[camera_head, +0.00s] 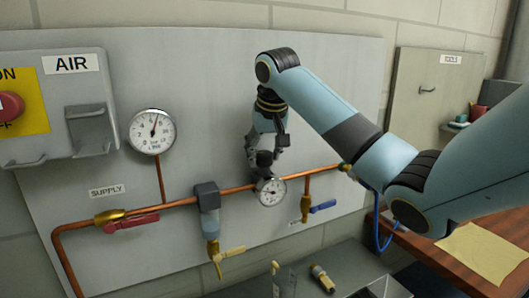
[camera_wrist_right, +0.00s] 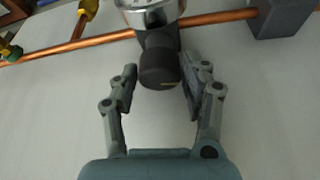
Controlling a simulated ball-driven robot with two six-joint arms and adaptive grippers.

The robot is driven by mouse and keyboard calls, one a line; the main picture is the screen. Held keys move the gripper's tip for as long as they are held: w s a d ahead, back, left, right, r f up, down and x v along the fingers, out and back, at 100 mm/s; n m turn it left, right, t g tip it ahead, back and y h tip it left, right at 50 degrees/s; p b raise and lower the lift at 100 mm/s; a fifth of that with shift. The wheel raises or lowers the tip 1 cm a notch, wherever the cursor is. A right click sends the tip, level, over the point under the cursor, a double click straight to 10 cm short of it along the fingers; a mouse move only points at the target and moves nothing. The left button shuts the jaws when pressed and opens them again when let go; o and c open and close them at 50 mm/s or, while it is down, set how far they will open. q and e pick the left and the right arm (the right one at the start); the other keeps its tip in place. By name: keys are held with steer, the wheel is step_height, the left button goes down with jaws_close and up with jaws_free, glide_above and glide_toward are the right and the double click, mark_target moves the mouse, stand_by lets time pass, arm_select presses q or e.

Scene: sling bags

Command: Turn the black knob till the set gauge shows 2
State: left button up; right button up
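The black knob (camera_head: 264,158) sits on a regulator on the copper pipe, just above the small set gauge (camera_head: 270,191). The gauge face is round and white; its reading is too small to tell. My right gripper (camera_head: 266,147) comes down from above at the knob. In the right wrist view the knob (camera_wrist_right: 157,66) has a short pale mark on its end, and the gauge's rim (camera_wrist_right: 150,5) is cut by the top edge. The fingers of my right gripper (camera_wrist_right: 164,76) are open, one each side of the knob, with gaps showing. My left gripper is not in view.
A larger gauge (camera_head: 152,131) stands above the SUPPLY label. Red (camera_head: 131,221), yellow (camera_head: 229,254) and blue (camera_head: 323,206) valve handles hang along the copper pipe (camera_head: 236,188). A wooden table (camera_head: 405,250) with a yellow sheet (camera_head: 482,252) is at right.

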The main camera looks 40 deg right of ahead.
steer(key=c, duration=0.7)
steer(key=shift+n, duration=0.3)
steer(key=shift+d+n+t+y, duration=0.15)
steer(key=shift+n+y, duration=0.4)
steer(key=shift+n, duration=0.8)
steer(key=shift+n+t+y, duration=0.15)
steer(key=shift+n+y, duration=0.4)
steer(key=shift+n, duration=0.8)
